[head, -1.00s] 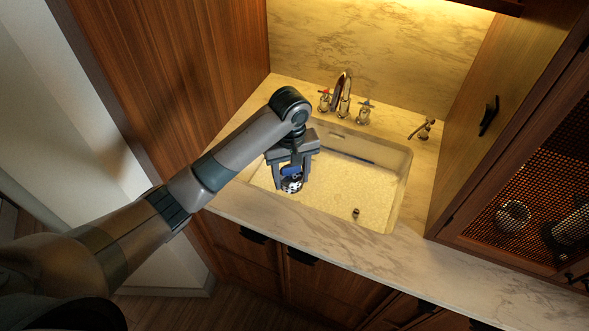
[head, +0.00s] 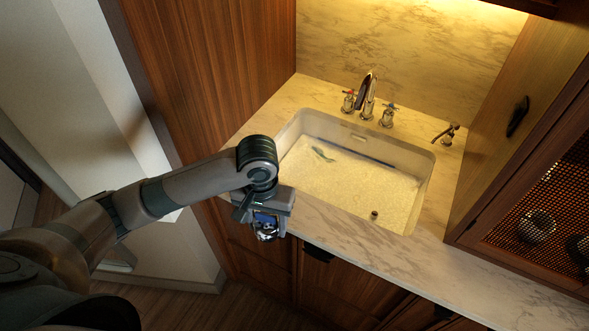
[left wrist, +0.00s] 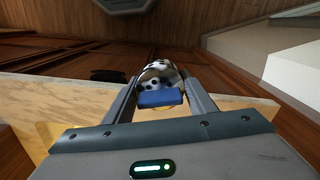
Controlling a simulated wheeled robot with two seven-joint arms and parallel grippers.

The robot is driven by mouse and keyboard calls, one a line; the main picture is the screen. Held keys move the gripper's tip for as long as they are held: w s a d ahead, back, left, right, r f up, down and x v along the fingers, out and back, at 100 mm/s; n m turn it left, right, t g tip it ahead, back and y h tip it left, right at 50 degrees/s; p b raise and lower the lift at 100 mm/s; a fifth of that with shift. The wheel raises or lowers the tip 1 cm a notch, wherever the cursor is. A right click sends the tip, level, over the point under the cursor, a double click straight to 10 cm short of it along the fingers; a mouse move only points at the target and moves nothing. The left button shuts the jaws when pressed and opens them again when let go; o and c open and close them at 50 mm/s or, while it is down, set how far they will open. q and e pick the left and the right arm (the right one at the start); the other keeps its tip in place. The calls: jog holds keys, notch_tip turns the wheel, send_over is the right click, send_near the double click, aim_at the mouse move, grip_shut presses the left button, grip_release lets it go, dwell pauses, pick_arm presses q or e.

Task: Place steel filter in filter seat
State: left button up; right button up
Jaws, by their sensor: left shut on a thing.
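My left gripper (head: 264,226) is shut on the steel filter (head: 266,235), a shiny rounded piece with dark holes and a blue part. It holds the filter off the counter, at or just beyond its front left edge in the head view. In the left wrist view the filter (left wrist: 158,73) sits between the two fingers, with its blue part (left wrist: 160,98) nearer the camera. No filter seat can be made out for certain. A small dark round spot (head: 374,214) shows on the sink floor. My right gripper is not in view.
The pale sink (head: 424,190) lies right of the gripper, with a small greenish thing (head: 322,155) inside. A faucet (head: 367,95) with two handles stands behind it. The marble counter front (head: 345,233) is clear. A mesh-front cabinet (head: 560,205) is at right.

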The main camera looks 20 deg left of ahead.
pick_arm(q)
notch_tip(320, 180, down, 12)
jog(key=s+b, duration=0.2)
jog(key=b, duration=0.9)
jog(key=shift+s+a+f+m, duration=0.25)
jog(key=shift+a+m, duration=0.15)
jog(key=shift+a, duration=0.15)
